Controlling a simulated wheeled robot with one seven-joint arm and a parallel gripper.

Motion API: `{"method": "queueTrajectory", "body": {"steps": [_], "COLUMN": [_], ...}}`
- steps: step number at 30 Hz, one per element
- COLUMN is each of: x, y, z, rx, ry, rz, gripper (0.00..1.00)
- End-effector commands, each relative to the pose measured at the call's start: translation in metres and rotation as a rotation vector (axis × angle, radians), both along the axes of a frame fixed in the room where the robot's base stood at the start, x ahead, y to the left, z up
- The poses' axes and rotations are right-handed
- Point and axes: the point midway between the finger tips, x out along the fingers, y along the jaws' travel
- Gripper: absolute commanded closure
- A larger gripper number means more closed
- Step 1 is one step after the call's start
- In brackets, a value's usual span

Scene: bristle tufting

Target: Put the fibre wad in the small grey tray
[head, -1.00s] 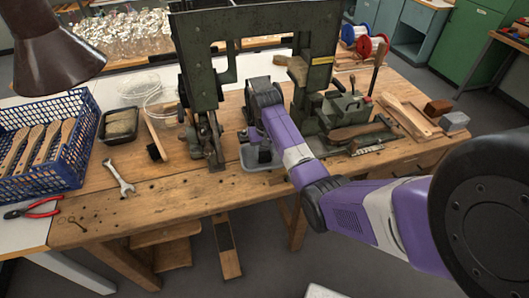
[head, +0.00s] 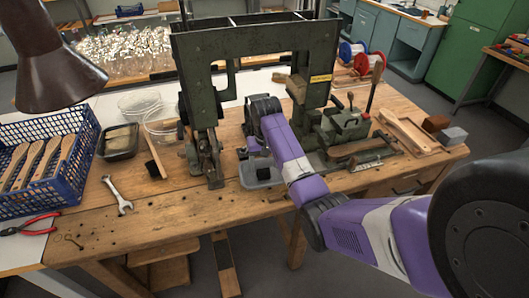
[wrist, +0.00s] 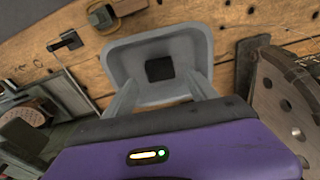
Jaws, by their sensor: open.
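The small grey tray (head: 259,185) sits on the workbench in front of the green press. In the wrist view the tray (wrist: 127,53) lies just ahead of my fingers. A dark, squarish piece, apparently the fibre wad (wrist: 160,69), lies inside on the tray floor. It shows as a black patch in the head view (head: 263,173). My gripper (wrist: 163,82) is open, with its two grey fingers apart on either side of the wad and a gap visible between each finger and it. In the head view my arm hides much of the gripper.
The green press (head: 200,75) rises close to the left of my arm. Right of it are a green vise (head: 345,125) and hand tools. A blue crate (head: 75,185) of wooden brush handles, a dark tray (head: 120,142) and a wrench (head: 117,195) are at left.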

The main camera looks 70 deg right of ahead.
Motion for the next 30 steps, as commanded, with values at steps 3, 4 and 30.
{"method": "queueTrajectory", "body": {"steps": [3,4,30], "x": [-0.001,-0.001,-0.006], "y": [0.002,0.002,0.008], "z": [0.026,0.033,0.081], "rx": [-0.003,-0.003,-0.001], "ry": [-0.004,-0.004,0.001], "rz": [0.0,0.0,0.0], "gripper": [0.34,0.34,0.34]}}
